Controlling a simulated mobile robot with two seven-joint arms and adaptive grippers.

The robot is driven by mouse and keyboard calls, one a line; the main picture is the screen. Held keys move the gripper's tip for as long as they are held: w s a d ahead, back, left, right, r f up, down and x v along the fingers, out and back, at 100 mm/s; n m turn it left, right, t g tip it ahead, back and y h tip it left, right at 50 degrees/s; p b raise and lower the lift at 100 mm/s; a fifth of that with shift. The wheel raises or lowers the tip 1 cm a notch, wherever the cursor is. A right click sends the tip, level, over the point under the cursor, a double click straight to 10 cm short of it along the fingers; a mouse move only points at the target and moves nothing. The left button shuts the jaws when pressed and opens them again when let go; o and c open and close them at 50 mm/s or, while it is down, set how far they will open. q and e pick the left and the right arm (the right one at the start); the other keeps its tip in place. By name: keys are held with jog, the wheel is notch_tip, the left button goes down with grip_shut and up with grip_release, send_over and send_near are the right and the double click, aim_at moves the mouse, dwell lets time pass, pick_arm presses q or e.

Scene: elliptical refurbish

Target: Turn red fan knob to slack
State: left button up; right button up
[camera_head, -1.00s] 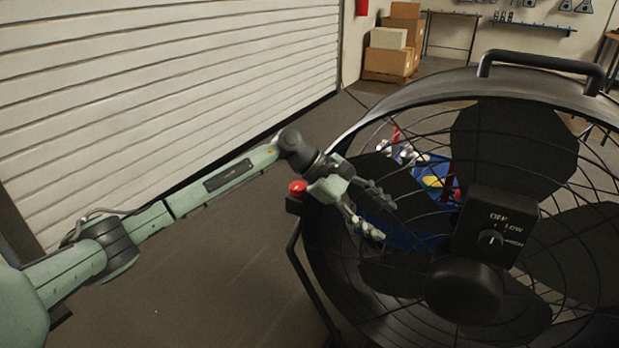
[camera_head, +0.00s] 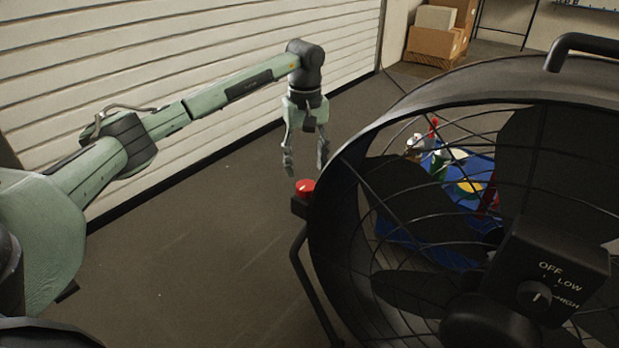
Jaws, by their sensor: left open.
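The red knob (camera_head: 305,187) sits on a black bracket at the left side of the large black fan (camera_head: 345,240). My left gripper (camera_head: 305,172) points downward just above and behind the knob in the picture. Its two fingers are open and apart, with nothing between them. The fingertips look close to the knob, but I see no contact. The knob is not covered by the fingers. The fan's control box (camera_head: 545,280) has a dial marked OFF, LOW and HIGH. My right gripper is not in view.
A white slatted shutter (camera_head: 200,50) runs along the left. Cardboard boxes (camera_head: 435,40) are stacked at the back. Blue, red and yellow items (camera_head: 455,175) show through the fan's wire grille. A fan leg (camera_head: 310,285) stands below the knob. The floor left of the fan is clear.

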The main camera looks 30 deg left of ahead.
aim_at(306, 185)
pick_arm(q)
notch_tip(306, 185, down, 5)
jog(key=shift+f, duration=0.15)
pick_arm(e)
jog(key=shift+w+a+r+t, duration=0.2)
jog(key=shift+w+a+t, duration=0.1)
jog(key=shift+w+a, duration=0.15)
pick_arm(q)
jog(key=c, duration=0.9)
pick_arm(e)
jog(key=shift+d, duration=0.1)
